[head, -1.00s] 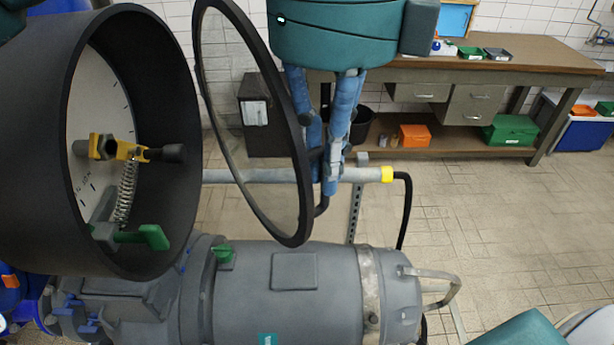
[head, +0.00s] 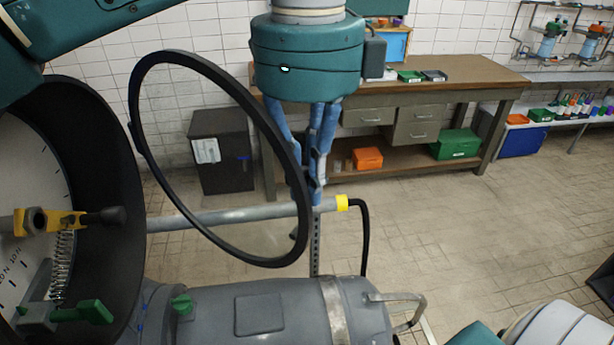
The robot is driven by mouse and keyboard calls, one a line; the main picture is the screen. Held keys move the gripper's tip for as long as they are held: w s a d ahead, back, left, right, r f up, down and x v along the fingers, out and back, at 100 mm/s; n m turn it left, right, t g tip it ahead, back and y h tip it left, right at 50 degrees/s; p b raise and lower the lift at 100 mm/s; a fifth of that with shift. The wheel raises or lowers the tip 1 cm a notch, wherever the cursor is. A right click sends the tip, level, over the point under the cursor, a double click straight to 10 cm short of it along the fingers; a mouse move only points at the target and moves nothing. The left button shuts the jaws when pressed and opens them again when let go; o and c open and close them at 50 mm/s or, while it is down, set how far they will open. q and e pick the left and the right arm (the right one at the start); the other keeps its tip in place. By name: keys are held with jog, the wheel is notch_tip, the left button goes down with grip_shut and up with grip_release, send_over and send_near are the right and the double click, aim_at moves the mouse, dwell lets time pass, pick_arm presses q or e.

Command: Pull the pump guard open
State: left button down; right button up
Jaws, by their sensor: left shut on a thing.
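The pump guard, a round black-rimmed cover (head: 222,77), stands swung out from a deep black round housing (head: 113,190) at the left. I see through its middle to the floor and wall. Its left edge is beside the housing's rim. My left gripper (head: 316,188) points down at the guard's right edge, with its blue fingers shut on the rim. The exact contact is partly hidden by the fingers. Inside the housing are a pale dial, a yellow lever (head: 62,220), a spring and a green lever (head: 95,312). My right gripper is out of view.
A grey pump body (head: 262,312) with a metal handle (head: 405,308) lies below. A grey pipe (head: 225,215) with a yellow end runs behind the guard. A workbench (head: 470,73) and a dark cabinet (head: 222,150) stand at the back. Floor at the right is open.

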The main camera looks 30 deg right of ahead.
pick_arm(q)
jog(key=c, duration=2.1)
grip_release()
jog(key=shift+a, duration=0.1)
